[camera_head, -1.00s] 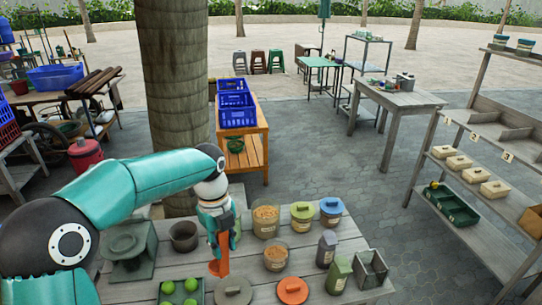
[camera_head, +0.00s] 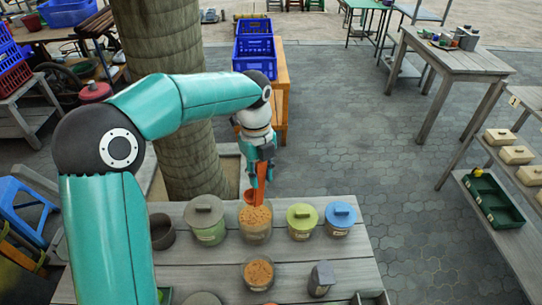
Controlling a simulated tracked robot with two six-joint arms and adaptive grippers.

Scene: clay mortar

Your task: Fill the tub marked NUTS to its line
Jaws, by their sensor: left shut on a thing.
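My left gripper (camera_head: 258,172) is shut on an orange scoop (camera_head: 258,197), which points down. The scoop's lower end is at the mouth of the farther open clear tub (camera_head: 256,237), which holds orange-brown pieces; I cannot tell whether it touches them. A second open clear tub (camera_head: 258,273), with similar contents, stands nearer on the table. The labels are too small to read, so I cannot tell which tub is marked NUTS, and no fill line can be made out. My right gripper is not in view.
On the grey plank table (camera_head: 370,262), jars with a grey-green lid (camera_head: 204,219), a green lid (camera_head: 302,221) and a blue lid (camera_head: 340,218) flank the farther tub. A dark bowl (camera_head: 161,232) stands left. A dark grey container (camera_head: 322,279) stands right of the nearer tub.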

